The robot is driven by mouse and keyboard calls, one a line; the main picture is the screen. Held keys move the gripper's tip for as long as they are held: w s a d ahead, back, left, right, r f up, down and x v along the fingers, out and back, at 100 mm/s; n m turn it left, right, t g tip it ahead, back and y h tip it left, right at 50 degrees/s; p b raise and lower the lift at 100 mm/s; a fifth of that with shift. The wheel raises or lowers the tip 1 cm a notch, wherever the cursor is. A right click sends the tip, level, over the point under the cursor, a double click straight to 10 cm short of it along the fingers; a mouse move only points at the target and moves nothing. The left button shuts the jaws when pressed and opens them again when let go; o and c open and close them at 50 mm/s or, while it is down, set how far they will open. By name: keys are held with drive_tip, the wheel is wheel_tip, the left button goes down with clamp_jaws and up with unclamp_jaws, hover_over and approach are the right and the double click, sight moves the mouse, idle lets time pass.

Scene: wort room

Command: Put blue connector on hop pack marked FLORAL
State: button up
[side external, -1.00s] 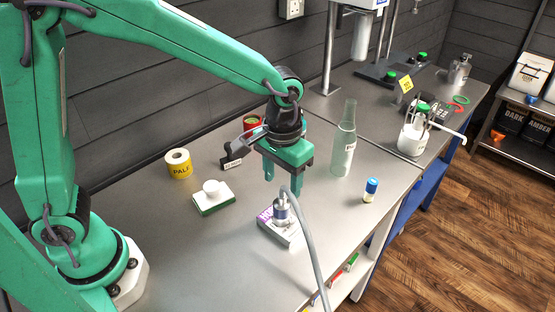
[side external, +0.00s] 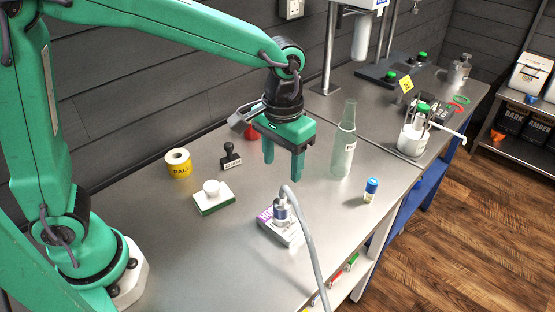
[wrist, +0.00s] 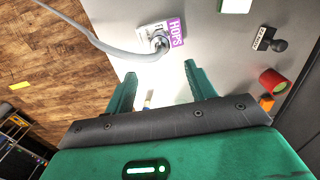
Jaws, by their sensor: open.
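The connector (side external: 281,211), metallic with a bluish collar and a grey hose on top, stands upright on a white and purple hop pack (side external: 272,228) on the bench. In the wrist view the connector (wrist: 159,42) sits on the pack, whose purple edge (wrist: 176,32) reads HOPS; I cannot make out FLORAL. My gripper (side external: 283,168) is open and empty, pointing down above and behind the connector, apart from it. In the wrist view, my gripper's spread fingers (wrist: 160,72) show nothing between them that is held.
The grey hose (side external: 314,245) runs from the connector over the bench's front edge. A clear bottle (side external: 343,150) and blue-capped vial (side external: 370,190) stand to the right. A stamp (side external: 230,156), white-knobbed green block (side external: 213,197) and yellow roll (side external: 179,163) stand left. The front-left bench is clear.

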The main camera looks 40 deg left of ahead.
drive_tip(key=s+a+r+t, duration=0.2)
drive_tip(key=s+a+r, duration=0.1)
drive_tip(key=s+a, duration=0.3)
drive_tip(key=s+a+r+t, duration=0.3)
drive_tip(key=s+a, duration=0.4)
drive_tip(key=a, duration=0.3)
drive_tip(key=shift+s+r+t, duration=0.15)
drive_tip(key=shift+s+t, duration=0.15)
